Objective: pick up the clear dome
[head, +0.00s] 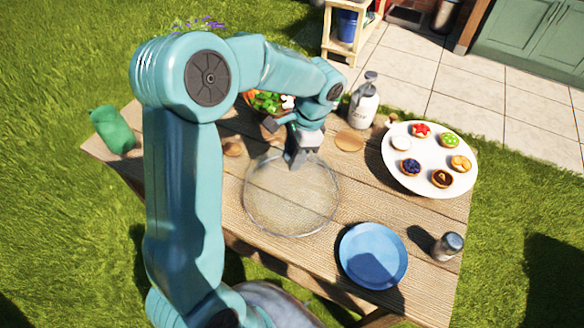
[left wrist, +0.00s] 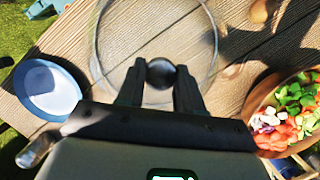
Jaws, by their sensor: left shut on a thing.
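The clear dome (head: 290,205) is a see-through round cover over the middle of the wooden table in the head view. My left gripper (head: 298,160) reaches it from above, at its upper part. In the left wrist view, the fingers (left wrist: 160,82) are shut on the dome's dark round knob (left wrist: 160,72), one on each side. The dome's faint rim (left wrist: 97,45) curves beyond them. The table's planks show through the dome. I cannot tell whether its rim touches the table. My right gripper is not in view.
A white plate (head: 428,160) of several small tarts stands right. A blue plate (head: 372,255) and a shaker (head: 447,246) are at the front right. A bottle (head: 364,105), a round wooden coaster (head: 350,140) and a salad bowl (left wrist: 252,105) stand near. A green object (head: 113,128) is far left.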

